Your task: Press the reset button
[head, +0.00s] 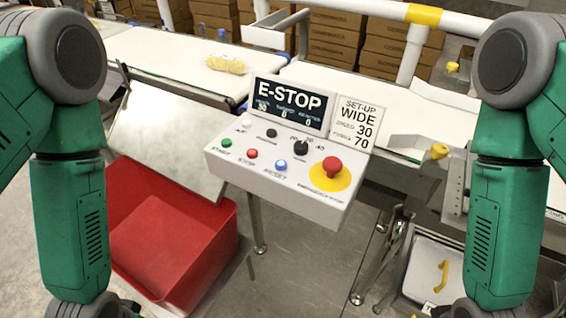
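The reset button (281,165) is a small blue button on the sloping top of a white control box (225,162), in the middle of the head view. It is the rightmost of the front row, beside a red stop button (252,153) and a green start button (227,143). A large red emergency-stop mushroom on a yellow disc (344,180) sits to its right. The display (291,100) reads E-STOP. My two green arms come in at the left and right edges, and neither gripper shows. Nothing covers the reset button.
A setup card (352,122) stands beside the display. A red bin (165,240) is at lower left under a metal plate (170,135). A white conveyor belt (150,52) carries a bagged product (227,64). Cartons (335,40) are stacked behind a white rail. Space in front of the box is clear.

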